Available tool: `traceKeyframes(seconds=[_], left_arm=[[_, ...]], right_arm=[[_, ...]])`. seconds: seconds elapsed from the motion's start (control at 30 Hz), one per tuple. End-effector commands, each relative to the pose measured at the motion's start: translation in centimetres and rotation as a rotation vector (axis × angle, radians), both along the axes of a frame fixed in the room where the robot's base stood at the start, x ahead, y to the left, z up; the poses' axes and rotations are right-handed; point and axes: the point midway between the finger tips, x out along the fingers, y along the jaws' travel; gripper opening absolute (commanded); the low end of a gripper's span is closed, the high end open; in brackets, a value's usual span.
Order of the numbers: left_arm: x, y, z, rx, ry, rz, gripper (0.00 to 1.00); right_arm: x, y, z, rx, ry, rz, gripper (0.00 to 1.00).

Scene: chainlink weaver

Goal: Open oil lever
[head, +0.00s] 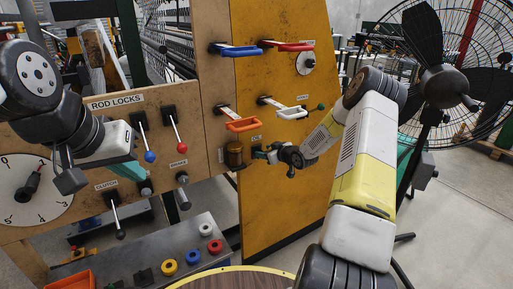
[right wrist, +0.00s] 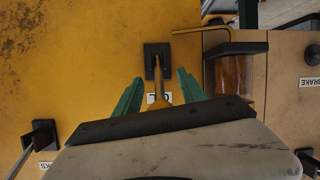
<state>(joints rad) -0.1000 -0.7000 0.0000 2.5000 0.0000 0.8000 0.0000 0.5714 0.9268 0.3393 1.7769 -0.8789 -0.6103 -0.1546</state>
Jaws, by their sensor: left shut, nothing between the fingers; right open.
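The oil lever (right wrist: 158,88) has a yellow handle on a black mount (right wrist: 157,58) fixed to the yellow panel. In the right wrist view it lies between the green fingers of my right gripper (right wrist: 160,77), which is open around it with space on both sides. The OIL label shows partly behind it. In the head view my right gripper (head: 262,153) is at the yellow panel below the OIL label (head: 256,138) and hides most of the lever. My left gripper (head: 130,168) is shut and empty in front of the rod locks board.
A brown oil jar (head: 234,153) is just left of my right gripper. Orange (head: 242,125) and white (head: 292,113) handles stick out above it. Red (head: 178,145) and blue (head: 150,157) knobbed levers stand near my left gripper. A fan (head: 445,75) is at right.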

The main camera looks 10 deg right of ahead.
Motion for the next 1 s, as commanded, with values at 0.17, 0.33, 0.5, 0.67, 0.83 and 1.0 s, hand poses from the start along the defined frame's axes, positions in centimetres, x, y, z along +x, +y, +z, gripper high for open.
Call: traceKeyframes(seconds=[0.17, 0.33, 0.5, 0.67, 0.83, 1.0], left_arm=[[0.00, 0.00, 0.00, 0.000, 0.000, 0.000, 0.00], [0.00, 0.00, 0.00, 0.000, 0.000, 0.000, 0.00], [0.00, 0.00, 0.00, 0.000, 0.000, 0.000, 0.00], [0.00, 0.00, 0.00, 0.000, 0.000, 0.000, 0.00], [0.00, 0.00, 0.00, 0.000, 0.000, 0.000, 0.00], [0.00, 0.00, 0.00, 0.000, 0.000, 0.000, 0.00]], right_arm=[[0.05, 0.02, -0.01, 0.000, 0.000, 0.000, 0.48], [0.03, 0.01, -0.02, 0.000, 0.000, 0.000, 0.22], [0.03, 0.01, -0.01, 0.000, 0.000, 0.000, 0.00], [0.01, 0.00, -0.02, 0.000, 0.000, 0.000, 0.00], [0.01, 0.00, -0.02, 0.000, 0.000, 0.000, 0.00], [0.00, 0.00, -0.02, 0.000, 0.001, 0.000, 0.00]])
